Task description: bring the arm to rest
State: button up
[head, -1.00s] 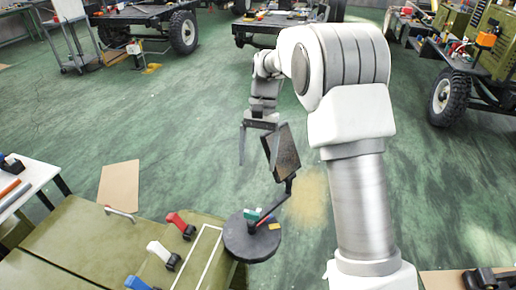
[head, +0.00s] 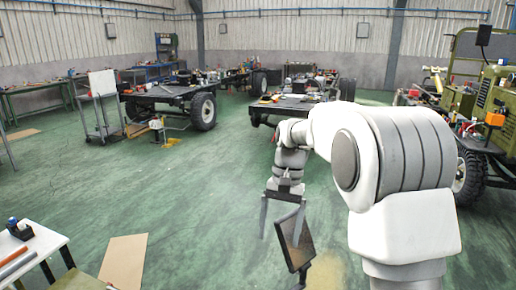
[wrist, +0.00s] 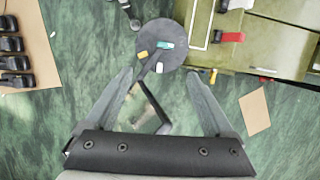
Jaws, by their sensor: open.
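My arm reaches forward and hangs down in the right middle of the head view. My gripper (head: 281,222) is at its end, pointing down. Its two fingers are spread wide with nothing held between them. In the wrist view my gripper (wrist: 160,80) also shows open. A dark tilted panel (head: 296,240) on a stand is close to the fingers in the head view. In the wrist view the panel (wrist: 148,112) shows between the fingers; I cannot tell whether it touches them.
A white table (head: 40,242) is at lower left, a brown sheet (head: 122,262) on the floor. Wheeled chassis (head: 165,95) stand further back.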

jog(key=s+d+r+n+t, duration=0.1)
jog(key=s+d+r+t, duration=0.2)
jog(key=s+r, duration=0.35)
jog(key=s+d+r+n+t, duration=0.1)
jog(key=s+d+r+t, duration=0.25)
jog(key=s, duration=0.65)
jog(key=s+d+f+n+t+h, duration=0.1)
jog(key=s+d+f+t, duration=0.1)
jog(key=s, duration=0.5)
jog(key=shift+f, duration=0.5)
